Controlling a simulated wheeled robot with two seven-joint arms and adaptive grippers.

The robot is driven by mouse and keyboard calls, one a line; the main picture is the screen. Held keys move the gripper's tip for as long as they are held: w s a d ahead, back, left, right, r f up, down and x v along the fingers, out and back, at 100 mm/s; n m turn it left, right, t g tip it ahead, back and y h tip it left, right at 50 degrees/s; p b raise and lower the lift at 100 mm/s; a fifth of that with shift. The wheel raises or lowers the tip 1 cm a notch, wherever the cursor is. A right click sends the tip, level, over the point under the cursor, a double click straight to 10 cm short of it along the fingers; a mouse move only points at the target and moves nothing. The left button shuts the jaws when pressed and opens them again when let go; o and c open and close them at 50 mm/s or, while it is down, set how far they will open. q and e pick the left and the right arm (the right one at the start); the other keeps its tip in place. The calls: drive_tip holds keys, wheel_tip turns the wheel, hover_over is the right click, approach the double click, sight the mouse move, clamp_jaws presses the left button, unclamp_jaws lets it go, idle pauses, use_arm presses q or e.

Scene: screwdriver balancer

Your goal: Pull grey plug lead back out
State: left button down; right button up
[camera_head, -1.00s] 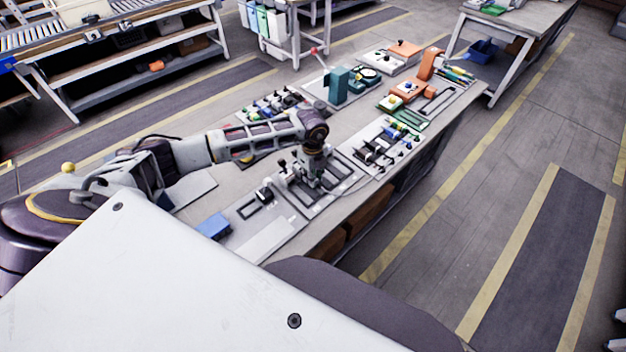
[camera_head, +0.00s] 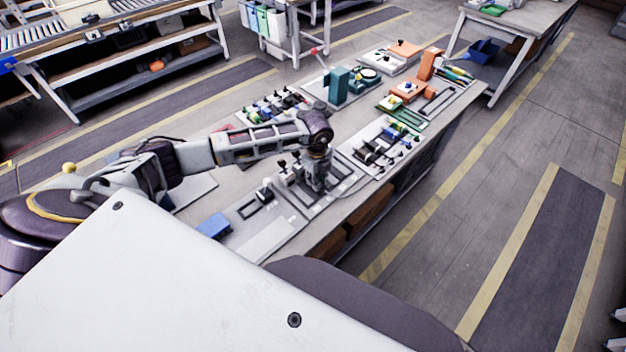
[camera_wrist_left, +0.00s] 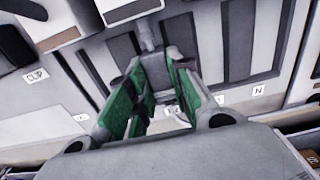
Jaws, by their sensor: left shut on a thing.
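My left gripper (camera_head: 317,182) is over the grey board (camera_head: 325,203) with dark slots, in the middle of the bench. In the left wrist view, its green-padded fingers (camera_wrist_left: 155,100) are closed in around a grey plug (camera_wrist_left: 157,72). A grey stem (camera_wrist_left: 147,35) shows beyond the plug, running toward the top of the picture. Whether the plug is seated in a socket or clear of it cannot be told, as the fingers hide its lower part. My right gripper is not in view.
Small labels, CLIP (camera_wrist_left: 36,77) and N (camera_wrist_left: 258,90), mark the board. A blue block (camera_head: 214,226) lies to the left. A tray of small parts (camera_head: 378,150) and a teal fixture (camera_head: 339,86) stand farther back. The bench's right edge is close.

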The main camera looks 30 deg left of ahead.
use_arm(q)
drive_tip(key=shift+s+d, duration=0.1)
drive_tip(key=shift+d, duration=0.25)
idle(0.5)
drive_tip(key=c, duration=1.3)
unclamp_jaws()
drive_tip(key=shift+r, duration=0.1)
drive_tip(key=shift+r+p, duration=1)
drive_tip(key=shift+r, duration=0.2)
drive_tip(key=shift+r+p, duration=1.45)
drive_tip(key=shift+r, duration=0.8)
